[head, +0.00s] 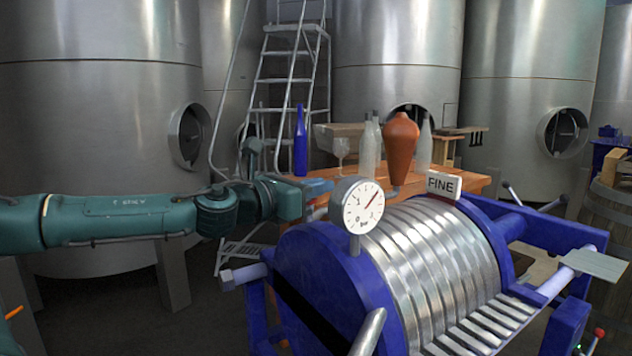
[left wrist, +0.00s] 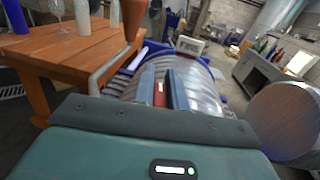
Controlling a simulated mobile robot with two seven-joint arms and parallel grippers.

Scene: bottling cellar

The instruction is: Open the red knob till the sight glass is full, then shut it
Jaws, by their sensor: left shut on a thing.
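My left gripper (head: 318,188) reaches in from the left, just behind the round white pressure gauge (head: 362,206) on the blue-ended metal drum. Its fingers also show in the left wrist view (left wrist: 161,88), close together on either side of a small red piece with a pale mark, which looks like the red knob (left wrist: 160,94). The gripper is shut on it. In the head view the knob is mostly hidden by the gauge and fingers. I cannot make out the sight glass or its level for certain. My right gripper is in neither view.
The ribbed drum (head: 440,262) with its blue frame fills the front right. A sign reading FINE (head: 442,186) stands on top. Behind is a wooden table (head: 462,180) with a blue bottle (head: 300,142), clear bottles and a brown cone-shaped vessel (head: 401,140). Steel tanks stand behind.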

